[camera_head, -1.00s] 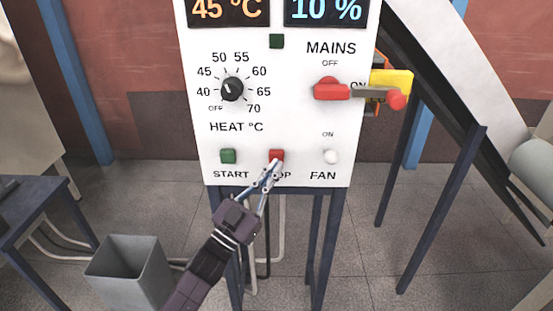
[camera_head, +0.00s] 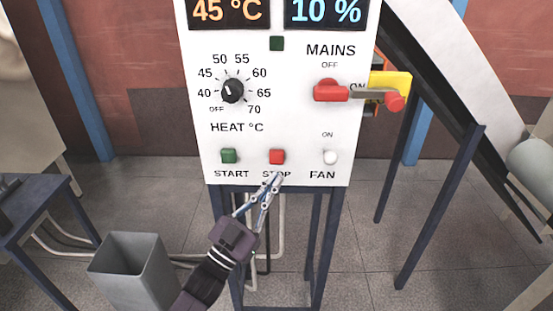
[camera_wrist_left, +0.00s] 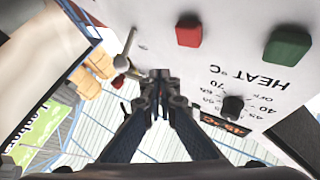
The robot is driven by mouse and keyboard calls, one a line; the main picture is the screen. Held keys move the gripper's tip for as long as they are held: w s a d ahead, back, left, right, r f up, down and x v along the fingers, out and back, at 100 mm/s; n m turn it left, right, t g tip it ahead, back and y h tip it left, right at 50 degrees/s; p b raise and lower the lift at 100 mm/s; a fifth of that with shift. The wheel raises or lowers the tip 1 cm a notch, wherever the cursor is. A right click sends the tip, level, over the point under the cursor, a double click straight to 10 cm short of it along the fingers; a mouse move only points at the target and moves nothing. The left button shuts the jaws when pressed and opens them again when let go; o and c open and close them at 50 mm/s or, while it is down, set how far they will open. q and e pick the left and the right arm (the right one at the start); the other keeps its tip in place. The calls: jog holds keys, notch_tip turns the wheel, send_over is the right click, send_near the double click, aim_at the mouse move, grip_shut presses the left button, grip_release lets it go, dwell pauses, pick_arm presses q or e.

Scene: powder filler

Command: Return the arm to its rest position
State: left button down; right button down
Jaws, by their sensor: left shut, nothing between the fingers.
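My left gripper (camera_head: 277,178) is shut and empty in the head view. Its fingertips are just below the red STOP button (camera_head: 277,156) and overlap the STOP label. Whether they touch the panel cannot be told. The white control panel (camera_head: 290,120) stands in front of me. In the left wrist view my gripper (camera_wrist_left: 160,76) has its fingers together, with the red button (camera_wrist_left: 189,30) and green START button (camera_wrist_left: 287,47) beyond it. My right gripper is not in view.
A grey bin (camera_head: 130,265) stands at the lower left. A blue table (camera_head: 35,195) is at the left. Blue legs stand below the panel.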

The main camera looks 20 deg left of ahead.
pick_arm(q)
jog(key=s+a+f+n+g+y+b, duration=0.1)
jog(key=a+f+n+g+y, duration=0.15)
jog(key=f, duration=1.55)
jog(key=s+a+f+n+g+y, duration=0.15)
jog(key=f+g+y, duration=0.25)
jog(key=f, duration=1.4)
jog(key=s+f+g, duration=0.3)
jog(key=s+f, duration=0.3)
jog(key=f, duration=0.5)
jog(key=s+f+g, duration=0.3)
jog(key=s+f, duration=0.5)
jog(key=s, duration=0.5)
jog(key=s+a+f+g+y+b, duration=0.1)
jog(key=s+f+g, duration=0.3)
jog(key=s+f, duration=0.5)
jog(key=s+a+f+g+y, duration=0.1)
jog(key=s+f+g, duration=0.3)
jog(key=s, duration=1.4)
notch_tip(320, 180, down, 5)
jog(key=shift+a+r+n+b, duration=0.1)
jog(key=shift+a+n+b, duration=0.05)
jog(key=shift+n+b, duration=0.2)
